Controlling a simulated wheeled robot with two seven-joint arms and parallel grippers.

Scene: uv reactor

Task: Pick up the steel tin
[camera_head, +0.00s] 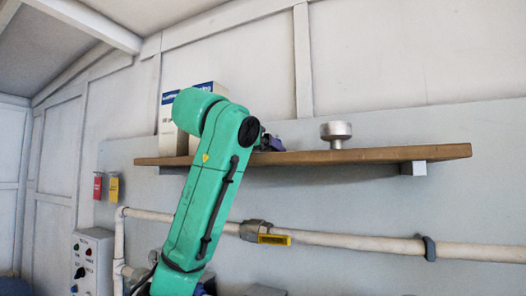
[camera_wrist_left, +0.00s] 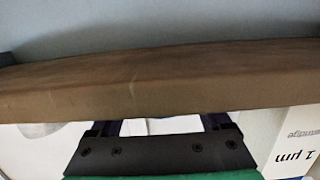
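The steel tin (camera_head: 336,133) is a short, round metal piece with a wide top on a narrower lower part. It stands on the wooden shelf (camera_head: 400,154), right of my left arm in the head view. My left gripper (camera_head: 270,142) shows as a dark blue part just above the shelf, left of the tin and apart from it; my green arm hides the rest. In the left wrist view its fingers (camera_wrist_left: 160,126) are spread apart, with their tips hidden behind the shelf edge (camera_wrist_left: 160,90). A pale rounded shape at that view's left is unclear. My right gripper is out of view.
A white and blue box (camera_head: 172,110) stands on the shelf behind my arm; a printed box (camera_wrist_left: 290,140) shows at right in the left wrist view. A pipe (camera_head: 350,242) runs below the shelf. A control box (camera_head: 92,262) hangs at lower left. The shelf right of the tin is clear.

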